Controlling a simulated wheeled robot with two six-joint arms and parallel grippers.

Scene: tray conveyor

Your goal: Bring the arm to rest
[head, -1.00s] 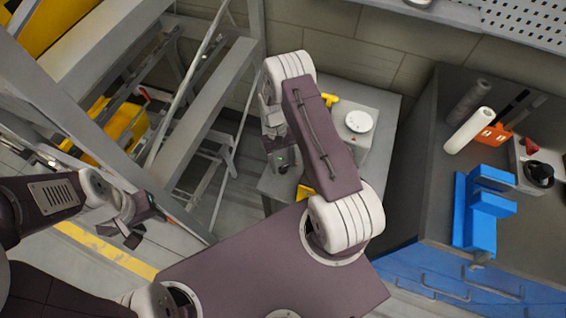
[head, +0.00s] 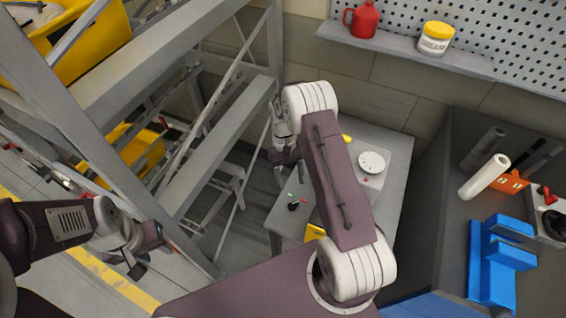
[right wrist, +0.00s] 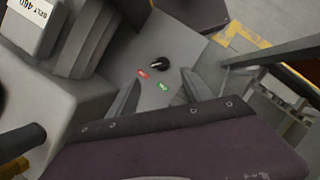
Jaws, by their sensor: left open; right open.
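My right arm reaches up through the middle of the head view and bends over a small grey table. My right gripper (head: 284,150) hangs near the table's left side, above the floor by the grey rack. It is open, and I see nothing between its fingers. In the right wrist view its fingers (right wrist: 155,100) show spread apart, with a grey panel behind them. My left gripper (head: 140,255) is at the lower left of the head view, over the floor. It is open and appears empty.
The small table (head: 392,160) holds a white round disc (head: 371,162) and a black knob (head: 293,206). A grey rack (head: 225,135) with yellow bins (head: 140,150) stands at left. A workbench with a blue vise (head: 500,262) stands at right. A shelf (head: 400,50) holds a red can (head: 362,20).

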